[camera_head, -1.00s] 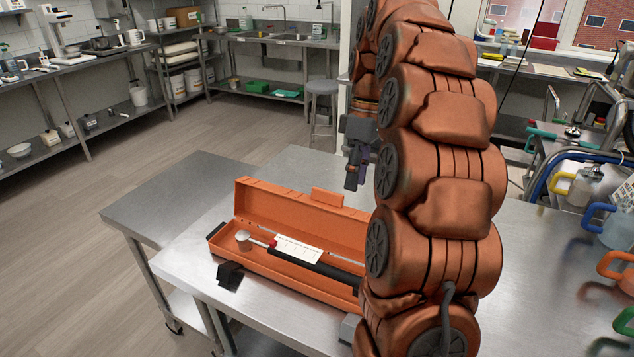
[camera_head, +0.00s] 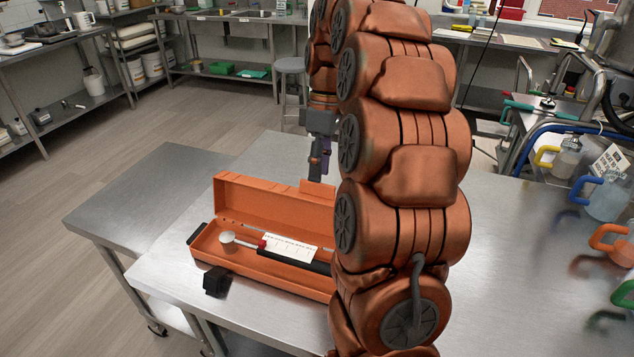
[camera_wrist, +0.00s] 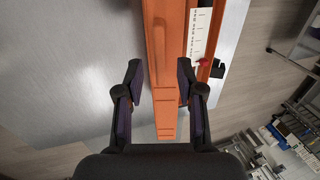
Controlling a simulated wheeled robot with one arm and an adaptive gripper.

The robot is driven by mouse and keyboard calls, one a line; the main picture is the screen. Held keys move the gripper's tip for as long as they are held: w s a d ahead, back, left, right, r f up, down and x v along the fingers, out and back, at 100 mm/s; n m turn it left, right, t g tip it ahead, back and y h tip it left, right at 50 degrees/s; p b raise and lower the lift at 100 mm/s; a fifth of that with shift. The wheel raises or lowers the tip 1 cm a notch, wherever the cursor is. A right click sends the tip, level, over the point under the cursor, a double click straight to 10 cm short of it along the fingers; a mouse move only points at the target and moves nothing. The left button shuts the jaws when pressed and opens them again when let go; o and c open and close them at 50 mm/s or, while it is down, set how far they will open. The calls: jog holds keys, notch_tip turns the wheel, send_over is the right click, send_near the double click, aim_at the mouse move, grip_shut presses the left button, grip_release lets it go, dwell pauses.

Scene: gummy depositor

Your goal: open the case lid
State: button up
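The orange case (camera_head: 270,275) lies on the steel table, with its lid (camera_head: 255,205) standing raised along the far side, so the inside shows. A white-ended ladle-like tool (camera_head: 228,238) with a dark handle and a white printed card (camera_head: 290,248) lie inside. My arm hides the case's right end. My gripper (camera_head: 317,165) is just behind the lid's top edge, near its tab (camera_head: 318,190). In the wrist view my gripper (camera_wrist: 160,75) has its fingers apart on either side of the orange lid (camera_wrist: 167,60). I cannot tell whether they touch it.
A small black block (camera_head: 215,281) stands on the table in front of the case. A lower steel table (camera_head: 130,200) adjoins on the left. Jugs with coloured handles (camera_head: 608,200) stand at the right. The table between my arm and the jugs is clear.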

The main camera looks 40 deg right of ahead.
jog(key=shift+p+x, duration=0.35)
jog(key=shift+x, duration=1.55)
grip_shut()
